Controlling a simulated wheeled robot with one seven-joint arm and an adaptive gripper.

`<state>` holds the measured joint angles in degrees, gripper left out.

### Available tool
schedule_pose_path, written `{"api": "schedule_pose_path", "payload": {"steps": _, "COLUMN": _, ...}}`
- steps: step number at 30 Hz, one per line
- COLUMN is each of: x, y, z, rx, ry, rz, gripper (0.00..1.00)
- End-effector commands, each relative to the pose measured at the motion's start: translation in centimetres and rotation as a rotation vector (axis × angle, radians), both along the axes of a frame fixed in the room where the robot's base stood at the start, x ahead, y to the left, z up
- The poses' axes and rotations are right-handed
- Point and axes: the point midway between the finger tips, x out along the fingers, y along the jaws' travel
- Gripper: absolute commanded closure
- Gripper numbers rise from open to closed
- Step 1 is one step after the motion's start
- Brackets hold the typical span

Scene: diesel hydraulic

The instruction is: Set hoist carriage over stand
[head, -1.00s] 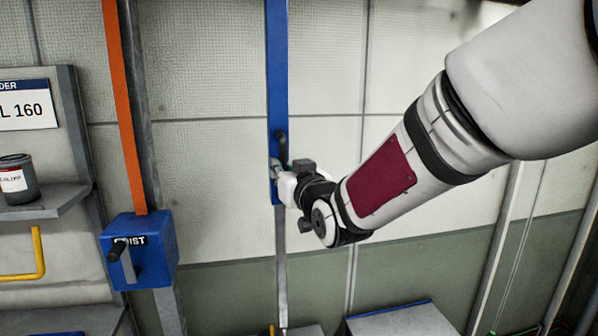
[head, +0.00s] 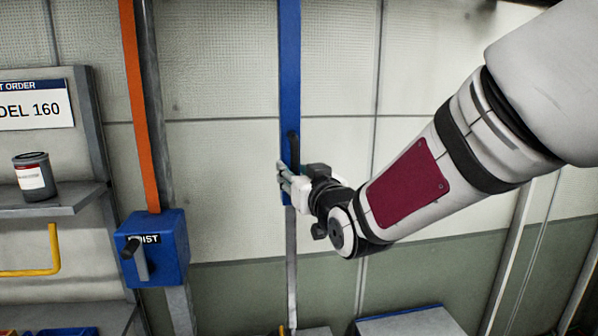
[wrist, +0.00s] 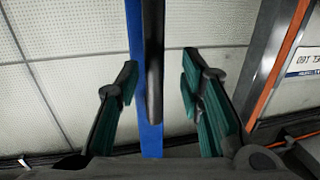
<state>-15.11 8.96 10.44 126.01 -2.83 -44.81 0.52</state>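A blue vertical bar (head: 290,70) hangs in front of the wall in the head view, with a black handle (head: 293,148) on its lower part. My gripper (head: 284,177) is at the lower end of this bar, just below the handle's visible top. In the wrist view, my gripper (wrist: 158,95) is open, its green-padded fingers standing apart on both sides of the black handle (wrist: 155,70) and the blue bar (wrist: 137,50). Gaps show between the fingers and the handle. A blue box labelled HOIST (head: 170,245) with a black crank is at the left. I cannot identify the carriage or stand for certain.
An orange strip (head: 140,110) and grey post rise above the hoist box. A shelf (head: 60,200) at the left holds a grey can (head: 34,177), under a sign (head: 35,105). A grey surface with a blue edge (head: 405,322) is at the bottom. The wall behind is clear.

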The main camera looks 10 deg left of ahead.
Motion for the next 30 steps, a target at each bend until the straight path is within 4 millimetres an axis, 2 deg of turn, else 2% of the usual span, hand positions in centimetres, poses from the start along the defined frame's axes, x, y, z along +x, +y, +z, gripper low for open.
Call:
{"api": "schedule_pose_path", "payload": {"steps": 9, "x": -5.9, "y": -3.0, "z": 0.1, "rx": 0.000, "ry": -0.004, "rz": 0.000, "gripper": 0.65}}
{"api": "schedule_pose_path", "payload": {"steps": 15, "x": -8.2, "y": -4.1, "z": 0.1, "rx": 0.000, "ry": -0.002, "rz": 0.002, "gripper": 0.65}}
{"api": "schedule_pose_path", "payload": {"steps": 20, "x": -8.8, "y": -4.4, "z": 0.0, "rx": 0.000, "ry": -0.001, "rz": 0.002, "gripper": 0.65}}
{"api": "schedule_pose_path", "payload": {"steps": 30, "x": -8.8, "y": -4.6, "z": 0.0, "rx": -0.004, "ry": 0.004, "rz": -0.002, "gripper": 0.65}}
